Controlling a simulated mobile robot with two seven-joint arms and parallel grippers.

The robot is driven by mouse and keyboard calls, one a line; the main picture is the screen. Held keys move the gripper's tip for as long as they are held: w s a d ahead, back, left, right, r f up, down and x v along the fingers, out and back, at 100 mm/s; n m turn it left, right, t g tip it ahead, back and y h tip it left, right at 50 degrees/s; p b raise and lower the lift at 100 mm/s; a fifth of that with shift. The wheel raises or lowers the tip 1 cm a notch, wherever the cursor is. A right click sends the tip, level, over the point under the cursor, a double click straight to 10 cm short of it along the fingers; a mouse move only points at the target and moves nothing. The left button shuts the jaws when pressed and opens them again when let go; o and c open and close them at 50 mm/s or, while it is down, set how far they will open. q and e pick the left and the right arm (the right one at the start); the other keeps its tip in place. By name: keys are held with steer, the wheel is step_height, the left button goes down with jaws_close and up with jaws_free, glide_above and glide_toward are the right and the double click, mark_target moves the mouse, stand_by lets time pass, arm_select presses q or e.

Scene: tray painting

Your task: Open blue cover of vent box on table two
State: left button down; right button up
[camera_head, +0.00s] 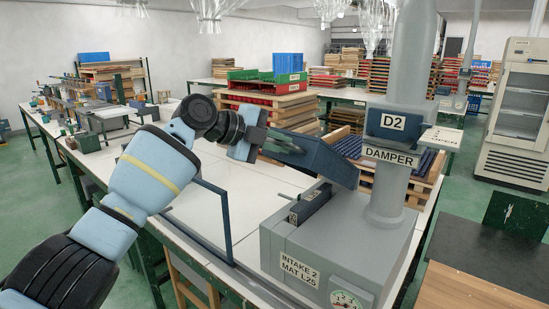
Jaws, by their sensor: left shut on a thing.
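The grey vent box (300,250) stands on the white table at the right centre, labelled "INTAKE 2 MAT L25". Its dark blue cover (328,162) is above the box top, tilted, with its left end higher and its right end near the grey pipe. A dark block (312,202) shows on the box top below the cover. My left gripper (285,146) is at the cover's upper left end and is shut on it. The exact contact of the fingers is partly hidden. My right gripper is not in view.
A thick grey pipe (388,190) rises from the box, bearing a "D2" plate and a "DAMPER" label (390,156). A dark upright frame (228,222) stands by the table's near edge, left of the box. Pallets with red crates (268,98) stand behind. The white tabletop (190,190) left of the box is clear.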

arm_select(q)
steer(key=shift+w+d+r, duration=0.15)
steer(key=shift+w+r, duration=0.05)
steer(key=shift+r, duration=0.25)
steer(key=shift+w+d+r, duration=0.15)
steer(key=shift+r, duration=0.3)
steer(key=c, duration=1.5)
jaws_free()
steer(key=shift+v, duration=3.9)
